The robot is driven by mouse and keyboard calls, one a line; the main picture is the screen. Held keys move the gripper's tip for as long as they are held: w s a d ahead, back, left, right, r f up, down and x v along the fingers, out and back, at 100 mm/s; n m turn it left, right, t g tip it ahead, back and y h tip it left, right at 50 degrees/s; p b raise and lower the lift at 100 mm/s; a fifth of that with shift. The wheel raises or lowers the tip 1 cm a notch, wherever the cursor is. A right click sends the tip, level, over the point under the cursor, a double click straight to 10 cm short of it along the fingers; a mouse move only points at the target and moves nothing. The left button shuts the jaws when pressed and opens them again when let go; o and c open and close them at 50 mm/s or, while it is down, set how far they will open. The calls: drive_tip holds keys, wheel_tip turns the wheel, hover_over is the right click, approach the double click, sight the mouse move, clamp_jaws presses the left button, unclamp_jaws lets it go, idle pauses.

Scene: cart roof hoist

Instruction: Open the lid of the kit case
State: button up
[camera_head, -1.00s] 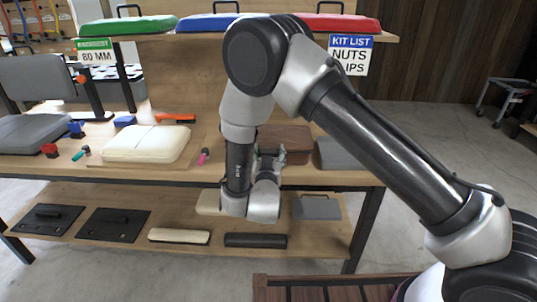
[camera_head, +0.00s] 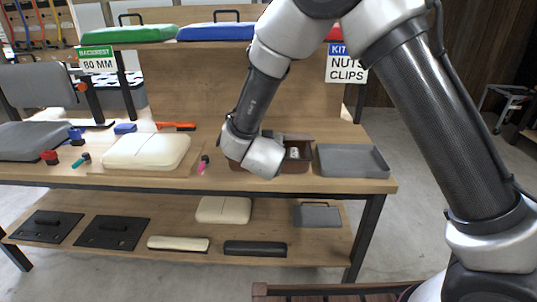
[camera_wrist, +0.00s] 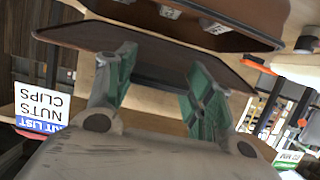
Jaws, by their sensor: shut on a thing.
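The brown kit case (camera_head: 305,158) stands on the bench top, partly hidden behind my wrist in the head view. Its top is open and a pale thing shows inside. In the wrist view its brown body (camera_wrist: 235,12) is at the top, with white pieces inside. The dark lid panel (camera_wrist: 155,68) stretches below it, away from the case's far rim and tilted. My gripper (camera_wrist: 163,68), with green finger pads, is shut on the lid, one finger at each side. The fingers are hidden behind the wrist in the head view.
A grey open tray (camera_head: 352,160) stands just right of the case. A cream cushion (camera_head: 147,151) and a pink-tipped tool (camera_head: 204,164) lie to the left. An upper shelf with coloured pads (camera_head: 215,32) and a hanging sign (camera_head: 346,68) stands behind.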

drive_tip(key=shift+g, duration=0.7)
drive_tip(key=w+r, duration=0.2)
drive_tip(key=r, duration=0.1)
drive_tip(key=w+r, duration=0.1)
drive_tip(key=r, duration=0.1)
drive_tip(key=shift+r, duration=0.15)
drive_tip(key=shift+w+r, duration=0.55)
drive_tip(key=shift+r, duration=0.15)
drive_tip(key=o, duration=1.5)
drive_tip(key=shift+c, duration=0.2)
drive_tip(key=shift+f, duration=0.1)
drive_tip(key=v, duration=1.2)
